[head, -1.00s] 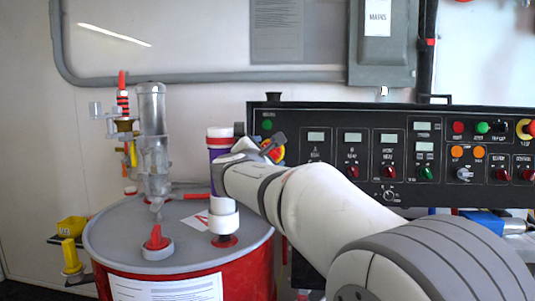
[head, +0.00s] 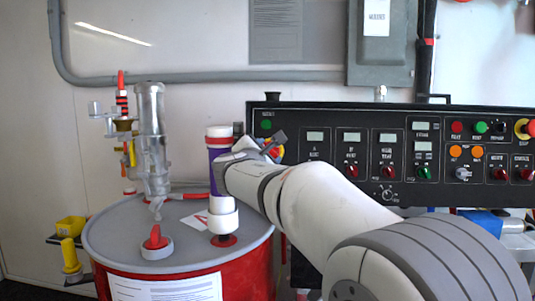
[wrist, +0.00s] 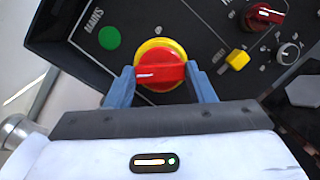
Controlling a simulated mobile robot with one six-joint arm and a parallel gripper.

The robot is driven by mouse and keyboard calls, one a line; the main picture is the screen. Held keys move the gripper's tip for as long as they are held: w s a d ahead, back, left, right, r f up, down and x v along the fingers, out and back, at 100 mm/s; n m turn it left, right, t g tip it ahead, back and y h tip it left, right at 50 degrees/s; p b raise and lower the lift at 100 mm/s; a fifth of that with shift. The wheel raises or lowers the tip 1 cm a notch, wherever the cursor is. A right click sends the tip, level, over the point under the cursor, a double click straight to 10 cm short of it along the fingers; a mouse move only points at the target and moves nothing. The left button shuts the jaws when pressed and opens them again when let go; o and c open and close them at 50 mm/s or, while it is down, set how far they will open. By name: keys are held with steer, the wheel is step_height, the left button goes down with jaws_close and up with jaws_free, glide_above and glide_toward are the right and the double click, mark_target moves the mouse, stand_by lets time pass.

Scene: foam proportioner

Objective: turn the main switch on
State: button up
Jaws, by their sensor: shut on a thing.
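The main switch (wrist: 158,58) is a red rotary handle on a round yellow base, set in a black panel. In the wrist view its red grip bar lies nearly crosswise, with a white mark at its left end. My gripper (wrist: 160,78) has its two blue-grey fingers on either side of the red handle and is shut on it. A green round lamp (wrist: 110,38) labelled MAINS sits beside the switch. In the head view my gripper and wrist hide most of the switch (head: 277,152), and only a red and yellow edge shows.
The black control panel (head: 340,170) carries several displays, knobs and lamps to the right. A yellow knob (wrist: 238,59) is close to the right finger in the wrist view. A red drum (head: 255,275) and a purple-and-white cylinder (head: 216,145) stand left of my wrist.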

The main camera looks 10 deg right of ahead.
steer(key=shift+f+m, duration=0.1)
steer(key=shift+m, duration=0.3)
steer(key=shift+w+r+m+g+y+b, duration=0.1)
steer(key=shift+m+g+y+b, duration=0.4)
steer(key=shift+m, duration=2.3)
steer(key=shift+s+r+m+g+y+b, duration=0.1)
steer(key=shift+m+g+b, duration=0.7)
steer(key=shift+m, duration=2)
steer(key=shift+w+r+m+g+y+b, duration=0.1)
steer(key=shift+m+g+y+b, duration=0.4)
steer(key=shift+m, duration=2.3)
steer(key=o, duration=1)
steer(key=shift+r, duration=0.1)
